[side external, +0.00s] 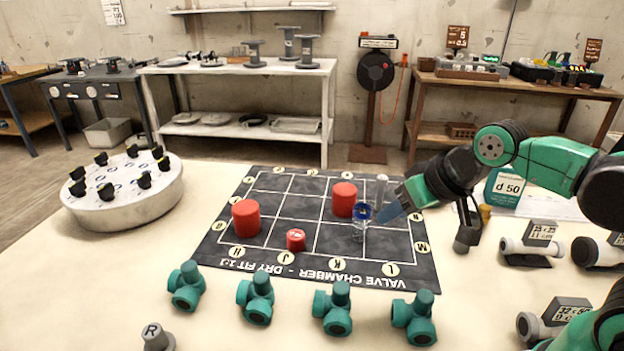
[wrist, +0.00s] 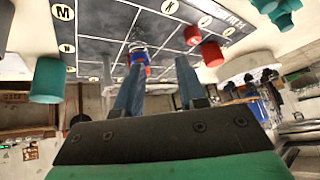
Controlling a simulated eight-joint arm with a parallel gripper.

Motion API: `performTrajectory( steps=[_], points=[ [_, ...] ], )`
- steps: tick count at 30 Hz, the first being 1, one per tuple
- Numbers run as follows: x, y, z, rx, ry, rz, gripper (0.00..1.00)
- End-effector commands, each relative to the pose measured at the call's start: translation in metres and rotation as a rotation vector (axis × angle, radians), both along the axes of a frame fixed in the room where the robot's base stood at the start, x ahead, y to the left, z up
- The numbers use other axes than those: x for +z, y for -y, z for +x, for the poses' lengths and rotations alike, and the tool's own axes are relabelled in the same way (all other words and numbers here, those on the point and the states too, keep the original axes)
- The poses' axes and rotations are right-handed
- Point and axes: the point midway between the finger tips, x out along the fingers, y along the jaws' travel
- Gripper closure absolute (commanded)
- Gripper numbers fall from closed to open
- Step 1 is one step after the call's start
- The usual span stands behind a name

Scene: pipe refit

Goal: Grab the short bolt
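No part is plainly labelled as the short bolt. A small clear-and-grey upright piece with a blue top (side external: 361,213) stands on the dark grid mat (side external: 285,243), close to my fingertips. It also shows in the wrist view (wrist: 138,56), beside the tip of the left finger. A slim grey upright pin (side external: 381,189) stands just behind it. Whether either is the short bolt I cannot tell. My gripper (side external: 382,216) is low over the mat's right side. In the wrist view its two blue fingers (wrist: 161,64) are apart with nothing visibly clamped between them.
Two large red cylinders, one at left (side external: 246,218) and one near my gripper (side external: 344,199), and a small red one (side external: 296,240) stand on the mat. Several green pipe fittings (side external: 335,308) line the front. A round white stand (side external: 125,198) with black knobs is at left.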

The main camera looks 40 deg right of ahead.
Motion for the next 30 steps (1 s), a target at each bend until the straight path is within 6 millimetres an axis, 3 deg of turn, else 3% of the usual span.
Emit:
performTrajectory(
  steps=[8,13,18,24,30],
  points=[
    [0.002,0.032,0.060,-0.726,-0.048,0.736,0.65],
    [-0.005,0.074,0.098,-1.197,-0.109,1.297,0.65],
    [-0.015,0.121,0.119,-1.535,-0.207,1.805,0.65],
    [-0.023,0.153,0.124,-1.698,-0.309,2.143,0.65],
    [-0.038,0.158,0.125,-1.722,-0.335,2.200,0.65]
  ],
)
